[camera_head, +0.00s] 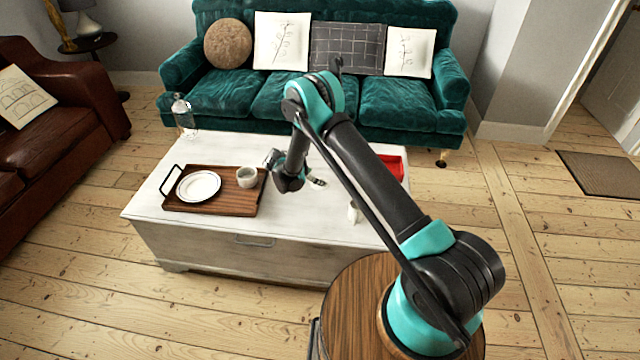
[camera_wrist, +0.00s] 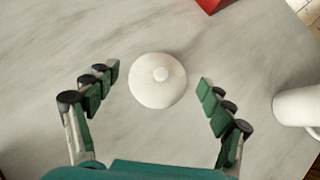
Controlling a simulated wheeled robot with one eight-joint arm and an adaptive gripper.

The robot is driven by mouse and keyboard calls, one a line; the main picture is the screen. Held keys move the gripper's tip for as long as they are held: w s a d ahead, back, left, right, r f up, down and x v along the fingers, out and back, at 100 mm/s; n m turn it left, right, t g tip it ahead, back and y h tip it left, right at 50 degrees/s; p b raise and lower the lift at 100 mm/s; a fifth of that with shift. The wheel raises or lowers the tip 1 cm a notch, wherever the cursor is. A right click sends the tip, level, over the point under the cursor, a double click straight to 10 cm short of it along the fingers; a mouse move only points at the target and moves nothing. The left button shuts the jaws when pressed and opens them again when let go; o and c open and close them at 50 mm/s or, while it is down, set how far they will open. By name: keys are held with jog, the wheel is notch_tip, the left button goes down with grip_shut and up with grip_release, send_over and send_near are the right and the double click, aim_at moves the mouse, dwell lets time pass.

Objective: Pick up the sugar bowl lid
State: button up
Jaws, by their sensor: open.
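The sugar bowl lid (camera_wrist: 158,92) is a round white dome with a small knob on top. In the wrist view it sits on the pale, streaked table top, and no bowl shows under it. My gripper (camera_wrist: 159,78) is open, with one finger on each side of the lid in the picture and a gap on both sides. The fingers do not appear to touch it. In the head view my gripper (camera_head: 300,181) hangs low over the middle of the white coffee table (camera_head: 210,235). The lid is mostly hidden there behind my arm and gripper.
A wooden tray (camera_head: 222,208) at the table's left holds a white plate (camera_head: 199,186) and a white cup-like bowl (camera_head: 247,177). A glass bottle (camera_head: 184,116) stands at the back left. A red box (camera_head: 392,165) lies right. A white vessel (camera_wrist: 298,106) stands right of the lid.

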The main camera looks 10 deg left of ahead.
jog(key=x, duration=0.3)
jog(key=shift+d+f, duration=0.1)
jog(key=shift+f, duration=0.15)
jog(key=shift+c, duration=0.6)
jog(key=shift+s, duration=0.1)
jog(key=c, duration=1.4)
